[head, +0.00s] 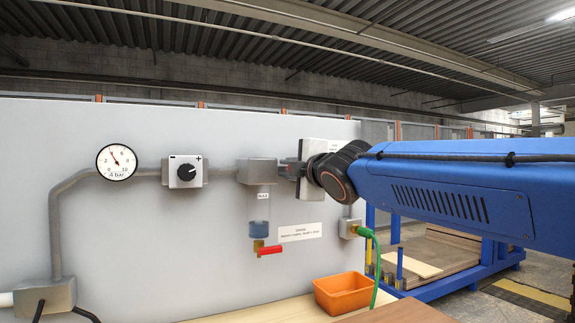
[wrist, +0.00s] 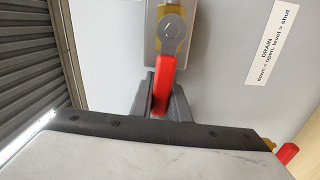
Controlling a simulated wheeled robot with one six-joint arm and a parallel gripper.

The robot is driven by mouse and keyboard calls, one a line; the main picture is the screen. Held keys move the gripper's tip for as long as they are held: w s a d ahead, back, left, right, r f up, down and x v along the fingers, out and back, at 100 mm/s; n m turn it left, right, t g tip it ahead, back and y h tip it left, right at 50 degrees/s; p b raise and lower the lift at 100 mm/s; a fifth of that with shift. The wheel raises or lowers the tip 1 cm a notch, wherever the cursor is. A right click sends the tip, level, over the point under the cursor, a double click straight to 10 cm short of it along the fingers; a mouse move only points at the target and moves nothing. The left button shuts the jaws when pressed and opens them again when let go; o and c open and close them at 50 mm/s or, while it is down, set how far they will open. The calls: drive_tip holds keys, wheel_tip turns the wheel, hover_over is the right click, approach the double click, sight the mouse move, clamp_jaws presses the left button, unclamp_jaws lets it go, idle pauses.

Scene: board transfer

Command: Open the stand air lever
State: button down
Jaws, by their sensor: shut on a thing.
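The stand air lever (wrist: 163,82) is a red handle on a brass valve (wrist: 172,25) with a bolt at its centre, on a light grey block. In the wrist view it points down the picture from the valve. My gripper (wrist: 162,100) has its two grey fingers on either side of the red handle and is shut on it. In the head view the valve block (head: 287,169) shows only partly at the end of the pipe.
A red drain lever (head: 270,250) under the clear bowl (head: 259,208) is close by, with a DRAIN label (head: 300,232). A gauge (head: 116,162) and a knob (head: 185,172) sit further left. An orange bin (head: 343,293) and green hose (head: 375,262) are below.

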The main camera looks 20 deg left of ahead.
drive_tip(key=shift+f+n, duration=0.3)
drive_tip(key=shift+n, duration=0.1)
idle(0.3)
drive_tip(key=c, duration=1.7)
unclamp_jaws()
drive_tip(key=v, duration=1.7)
drive_tip(key=shift+s+d, duration=0.1)
drive_tip(key=shift+s, duration=0.1)
